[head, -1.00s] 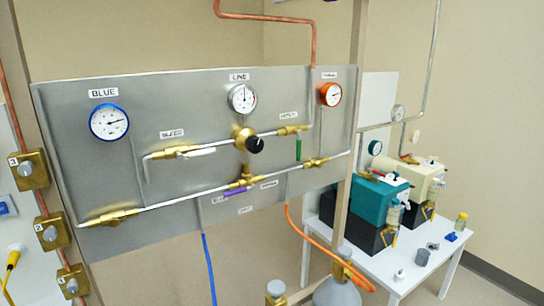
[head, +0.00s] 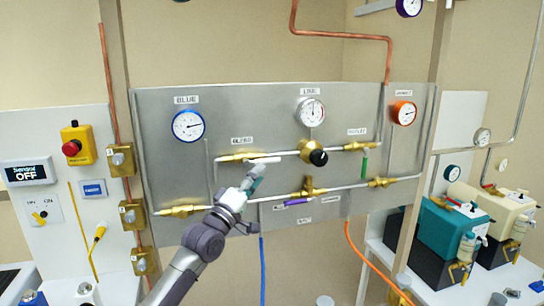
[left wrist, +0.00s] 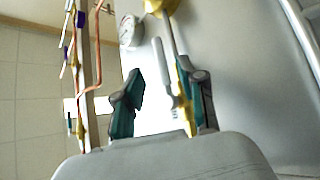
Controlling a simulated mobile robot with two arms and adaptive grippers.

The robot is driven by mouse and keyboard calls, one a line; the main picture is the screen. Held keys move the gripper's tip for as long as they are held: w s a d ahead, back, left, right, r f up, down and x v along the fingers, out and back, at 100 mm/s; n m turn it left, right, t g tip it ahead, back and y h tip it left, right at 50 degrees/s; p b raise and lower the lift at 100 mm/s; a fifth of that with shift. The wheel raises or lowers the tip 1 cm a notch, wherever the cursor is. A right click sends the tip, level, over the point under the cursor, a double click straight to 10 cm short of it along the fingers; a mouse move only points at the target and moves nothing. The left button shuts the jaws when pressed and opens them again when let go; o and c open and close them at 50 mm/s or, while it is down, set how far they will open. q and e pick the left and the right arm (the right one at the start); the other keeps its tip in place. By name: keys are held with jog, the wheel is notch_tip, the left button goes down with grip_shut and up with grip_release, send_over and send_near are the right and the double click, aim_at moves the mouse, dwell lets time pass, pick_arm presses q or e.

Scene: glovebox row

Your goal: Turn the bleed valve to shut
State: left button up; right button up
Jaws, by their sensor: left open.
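The bleed valve (head: 238,157) is a brass body on the upper pipe of the grey panel, under the BLEED label. Its pale lever (head: 266,160) lies along the pipe, pointing right. In the left wrist view the lever (left wrist: 160,62) stands out beside the pipe, and the brass body (left wrist: 187,95) is partly hidden by a finger. My left gripper (head: 254,176) is open just below the lever in the head view. In the left wrist view, the left gripper's teal fingers (left wrist: 163,82) stand apart on either side of the lever's line; contact cannot be told. My right gripper is out of view.
A black-knobbed brass regulator (head: 313,153) and the line gauge (head: 311,112) sit right of the lever. A green-handled outlet valve (head: 364,165) is further right. A purple-handled valve (head: 299,201) is on the lower pipe. Blue (head: 262,270) and orange (head: 366,262) hoses hang below.

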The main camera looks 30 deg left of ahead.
aim_at(270, 160)
pick_arm(q)
jog(key=p+x, duration=0.1)
jog(key=x, duration=0.6)
jog(key=shift+p, duration=0.3)
grip_shut()
